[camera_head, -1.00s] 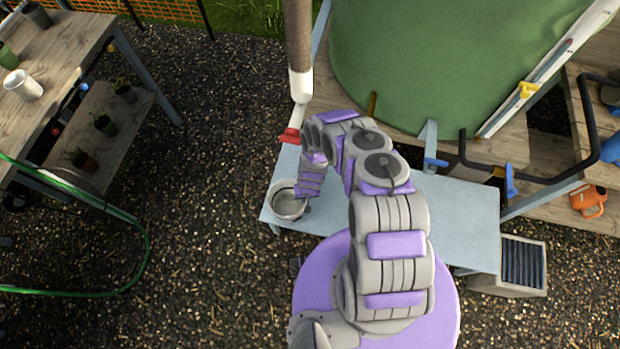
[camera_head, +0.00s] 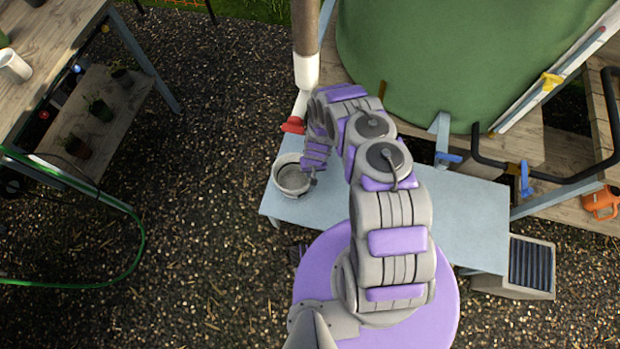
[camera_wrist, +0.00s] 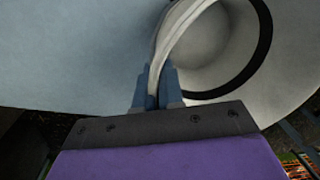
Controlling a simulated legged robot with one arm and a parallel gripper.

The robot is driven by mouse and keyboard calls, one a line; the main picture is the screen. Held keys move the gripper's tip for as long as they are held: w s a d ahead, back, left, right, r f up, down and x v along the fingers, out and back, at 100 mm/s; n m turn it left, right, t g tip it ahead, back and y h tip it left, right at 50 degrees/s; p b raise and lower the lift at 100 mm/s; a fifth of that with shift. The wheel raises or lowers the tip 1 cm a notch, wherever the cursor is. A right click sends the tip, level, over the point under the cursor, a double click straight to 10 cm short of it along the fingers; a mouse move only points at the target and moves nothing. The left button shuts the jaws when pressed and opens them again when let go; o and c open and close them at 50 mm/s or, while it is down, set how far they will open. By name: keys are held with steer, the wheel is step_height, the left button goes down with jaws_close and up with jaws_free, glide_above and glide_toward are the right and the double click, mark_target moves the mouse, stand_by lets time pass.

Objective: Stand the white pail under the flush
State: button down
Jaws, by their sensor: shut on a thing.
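The white pail (camera_head: 290,192) is upright at the left end of the light blue table, its open top facing up. The flush is a white downpipe (camera_head: 306,70) with an angled branch ending in a red cap (camera_head: 292,125). The pail's rim lies a little in front of this cap in the head view. My gripper (camera_head: 313,178) is at the pail's right side. In the wrist view my gripper (camera_wrist: 157,88) has its blue fingers shut on the pail's wall (camera_wrist: 170,30). Whether the pail's base touches the table is unclear.
The light blue table (camera_head: 450,220) is bare right of my arm. A large green tank (camera_head: 430,60) stands behind it. A grey vented box (camera_head: 525,265) is at the right. A wooden bench (camera_head: 50,50) with pots and a green hose (camera_head: 135,245) are left.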

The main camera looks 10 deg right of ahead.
steer(key=shift+w+f+b, duration=0.25)
steer(key=shift+w+b, duration=0.75)
steer(key=shift+b, duration=0.1)
steer(key=w+d+f+b, duration=0.1)
steer(key=w+d+b, duration=0.2)
steer(key=w+b, duration=0.2)
steer(key=shift+w+f, duration=0.25)
steer(key=shift+f, duration=0.1)
steer(key=shift+a+f, duration=0.1)
steer(key=shift+f, duration=0.1)
steer(key=c, duration=1.2)
jaws_free()
steer(key=r+p, duration=0.1)
steer(key=r, duration=0.4)
steer(key=d+r+p, duration=0.1)
steer(key=r+p, duration=0.1)
steer(key=r, duration=0.4)
steer(key=r+p, duration=0.1)
steer(key=r, duration=0.5)
steer(key=shift+w+d+p, duration=0.1)
steer(key=shift+d+p, duration=0.2)
steer(key=shift+d, duration=0.05)
